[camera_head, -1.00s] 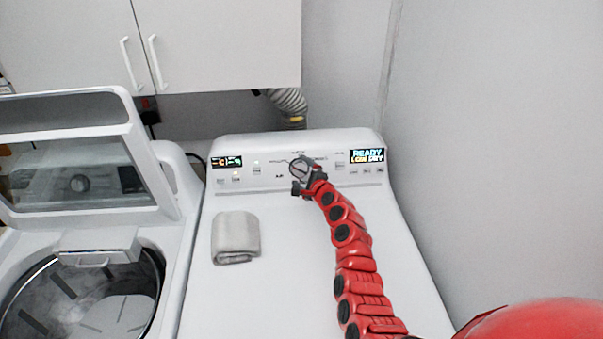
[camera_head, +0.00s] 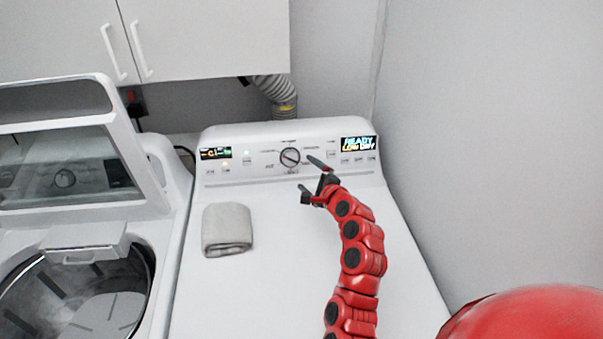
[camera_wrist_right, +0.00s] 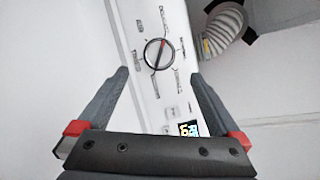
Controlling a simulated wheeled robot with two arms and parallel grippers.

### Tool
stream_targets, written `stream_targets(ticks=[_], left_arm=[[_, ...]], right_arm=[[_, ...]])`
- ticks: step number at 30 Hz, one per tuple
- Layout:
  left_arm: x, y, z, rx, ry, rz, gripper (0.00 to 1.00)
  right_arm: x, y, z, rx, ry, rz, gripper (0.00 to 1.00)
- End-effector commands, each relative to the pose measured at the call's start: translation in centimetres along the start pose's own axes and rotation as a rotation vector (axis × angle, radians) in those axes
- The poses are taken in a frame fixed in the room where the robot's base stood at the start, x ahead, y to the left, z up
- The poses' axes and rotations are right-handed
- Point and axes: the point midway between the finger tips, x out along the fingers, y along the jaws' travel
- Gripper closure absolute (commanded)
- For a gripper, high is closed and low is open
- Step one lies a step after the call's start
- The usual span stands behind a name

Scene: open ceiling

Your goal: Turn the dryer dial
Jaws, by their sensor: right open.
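The dryer dial (camera_head: 290,157) is a round dark-rimmed knob in the middle of the dryer's back panel (camera_head: 218,181). It also shows in the right wrist view (camera_wrist_right: 158,53), with a red mark on its pointer bar, beyond and between the fingertips. My right gripper (camera_head: 312,177) is open and empty, just in front of the panel, a little below and right of the dial, apart from it. Its two fingers frame the panel in the right wrist view (camera_wrist_right: 160,88). The dryer's display (camera_head: 359,144) reads READY LOW DRY. My left gripper is not in view.
A folded grey cloth (camera_head: 227,229) lies on the left of the dryer top (camera_head: 270,280). A washer (camera_head: 160,235) with its lid raised stands at the left. White cabinets (camera_head: 205,45) hang above, and a flexible duct (camera_head: 277,95) runs behind the dryer.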

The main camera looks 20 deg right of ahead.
Motion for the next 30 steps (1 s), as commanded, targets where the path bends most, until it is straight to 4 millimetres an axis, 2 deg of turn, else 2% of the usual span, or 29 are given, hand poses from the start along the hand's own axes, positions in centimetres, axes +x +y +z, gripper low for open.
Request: stream_targets(ticks=[7,13,18,30], left_arm=[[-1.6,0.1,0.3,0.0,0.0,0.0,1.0],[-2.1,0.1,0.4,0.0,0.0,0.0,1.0],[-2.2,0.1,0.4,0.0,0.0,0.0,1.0],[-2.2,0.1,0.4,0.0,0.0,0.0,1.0]], right_arm=[[-4.0,0.2,-0.2,0.002,0.003,-0.004,0.0],[-6.1,0.2,-0.1,0.002,0.001,-0.001,0.0],[-6.7,0.2,0.0,0.002,0.0,0.003,0.0],[-6.7,0.1,0.0,0.002,0.0,0.003,0.0]])
